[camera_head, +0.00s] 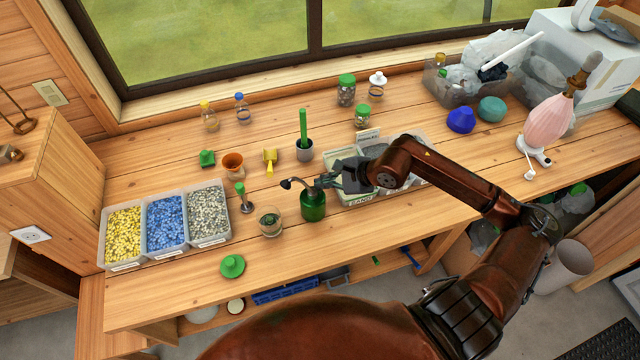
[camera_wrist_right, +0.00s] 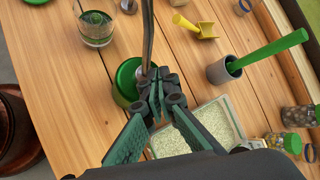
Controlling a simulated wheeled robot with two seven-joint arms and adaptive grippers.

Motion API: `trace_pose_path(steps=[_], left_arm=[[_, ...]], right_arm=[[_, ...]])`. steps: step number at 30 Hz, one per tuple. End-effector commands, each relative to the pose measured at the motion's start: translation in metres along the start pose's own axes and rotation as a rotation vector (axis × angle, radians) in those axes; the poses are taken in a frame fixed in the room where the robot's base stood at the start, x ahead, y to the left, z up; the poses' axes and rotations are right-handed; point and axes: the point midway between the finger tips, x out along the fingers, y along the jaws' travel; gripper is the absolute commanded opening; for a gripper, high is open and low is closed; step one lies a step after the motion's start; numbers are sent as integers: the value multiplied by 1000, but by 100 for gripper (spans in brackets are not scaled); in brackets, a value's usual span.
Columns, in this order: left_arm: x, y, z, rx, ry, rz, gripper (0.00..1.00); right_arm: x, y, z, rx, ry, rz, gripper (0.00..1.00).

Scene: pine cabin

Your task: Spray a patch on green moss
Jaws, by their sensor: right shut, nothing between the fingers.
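A round green spray bottle (camera_head: 313,207) with a dark, long-necked spray head stands upright near the table's front edge. Its green body also shows in the wrist view (camera_wrist_right: 127,80), partly hidden by the spray head and my fingers. A clear glass (camera_head: 270,222) with dark green matter, perhaps the moss, stands just left of the bottle; it also shows in the wrist view (camera_wrist_right: 96,30). My right gripper (camera_head: 326,181) is shut at the right of the spray head. In the wrist view its fingertips (camera_wrist_right: 157,84) meet over the spray head; contact is unclear. My left gripper is not in view.
A tray of yellow, blue and grey pebbles (camera_head: 166,251) is at left. A sand tray (camera_head: 357,200) lies under my right arm.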

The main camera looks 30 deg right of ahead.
Motion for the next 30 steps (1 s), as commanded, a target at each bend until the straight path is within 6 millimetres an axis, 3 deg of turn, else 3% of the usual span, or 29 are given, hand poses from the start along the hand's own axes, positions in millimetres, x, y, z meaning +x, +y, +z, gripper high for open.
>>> trace_pose_path(steps=[10,30], left_arm=[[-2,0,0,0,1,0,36],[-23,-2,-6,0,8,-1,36]], right_arm=[[-4,-3,3,-1,0,-1,0],[-42,-31,31,-1,0,0,0]])
